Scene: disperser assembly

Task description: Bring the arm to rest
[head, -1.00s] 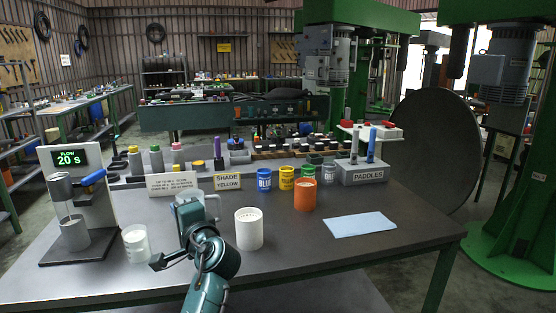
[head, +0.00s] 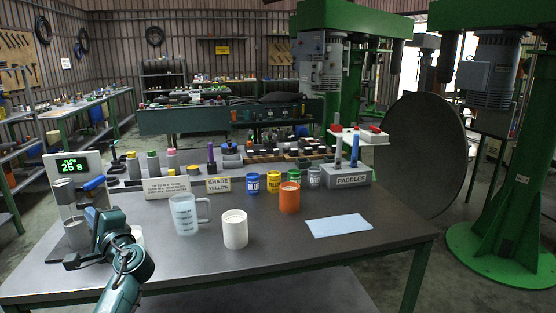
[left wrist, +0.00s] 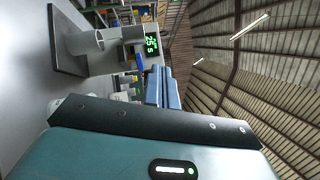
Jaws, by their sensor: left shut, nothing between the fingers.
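My left arm comes in from the lower left of the head view, with its gripper (head: 111,216) above the table's left part, in front of the flow stand. In the left wrist view the gripper's fingers (left wrist: 162,88) are together and empty. The flow stand's display (head: 71,167) reads 25 s; it also shows in the left wrist view (left wrist: 151,43). A frosted measuring jug (head: 184,216) with a handle stands upright to the right of the gripper, apart from it. My right gripper is out of view.
A white cup (head: 235,230), an orange can (head: 289,198) and a blue cloth (head: 338,226) are on the table (head: 300,262). Small coloured cans and the paddles block (head: 346,179) stand behind. My arm mostly hides a beaker (head: 138,235). The table's front right is clear.

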